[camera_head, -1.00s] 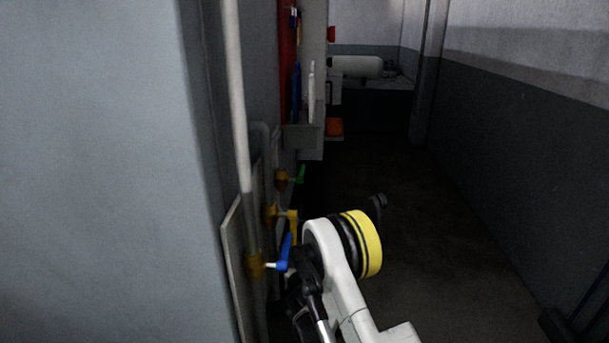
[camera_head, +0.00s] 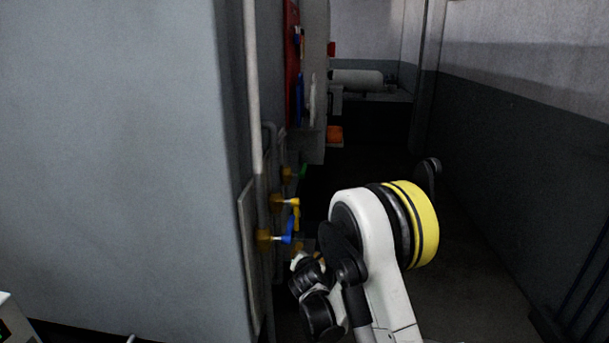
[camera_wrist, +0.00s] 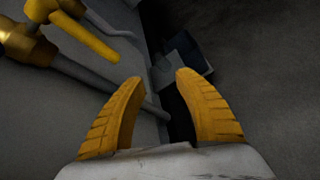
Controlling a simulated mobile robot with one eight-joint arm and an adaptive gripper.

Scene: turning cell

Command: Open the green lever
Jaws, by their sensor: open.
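The green lever (camera_head: 303,171) is small and dim on the farthest brass valve (camera_head: 288,173) of the row on the left wall. The yellow lever (camera_head: 295,212) and the blue lever (camera_head: 288,232) sit on the nearer valves. My gripper shows in the wrist view as two ribbed yellow fingers (camera_wrist: 158,112), apart and with nothing between them. In the wrist view a yellow lever (camera_wrist: 88,36) on a brass valve lies to the upper left of the fingers, apart from them. The green lever does not show in the wrist view.
A grey pipe (camera_wrist: 110,85) runs beside my left finger in the wrist view. A tall grey cabinet side (camera_head: 130,150) closes off the left. An orange object (camera_head: 335,133) lies farther back. The dark floor (camera_head: 480,260) on the right is clear.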

